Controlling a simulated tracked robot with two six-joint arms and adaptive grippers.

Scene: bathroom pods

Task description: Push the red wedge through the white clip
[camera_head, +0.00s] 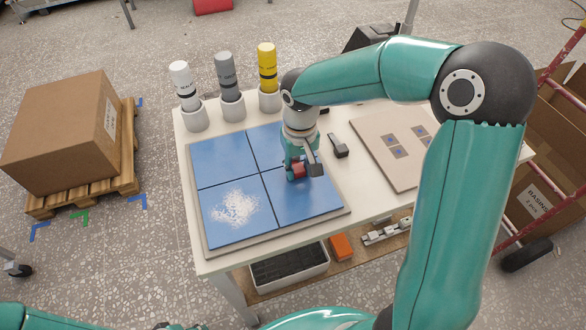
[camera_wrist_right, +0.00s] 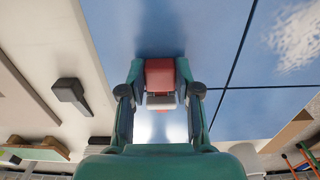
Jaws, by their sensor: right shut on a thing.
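My right gripper (camera_head: 300,174) is low over the blue tiles on the table. It is shut on the red wedge (camera_head: 297,170). In the wrist view the red wedge (camera_wrist_right: 160,74) sits between the two fingertips (camera_wrist_right: 160,66). A pale whitish piece, seemingly the white clip (camera_wrist_right: 161,100), crosses just below the wedge's red body, in line with a tile joint. A small reddish bit shows beyond it. I cannot tell how far the wedge is inside the clip. In the head view the gripper hides the clip. My left gripper is not in view.
Blue tiles (camera_head: 225,160) lie on a board, one with white powder (camera_head: 235,208). White, grey and yellow bottles (camera_head: 267,68) stand along the back edge. A dark block-like tool (camera_head: 338,146) lies right of the gripper, near a beige board (camera_head: 372,150). A cardboard box (camera_head: 60,135) stands left.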

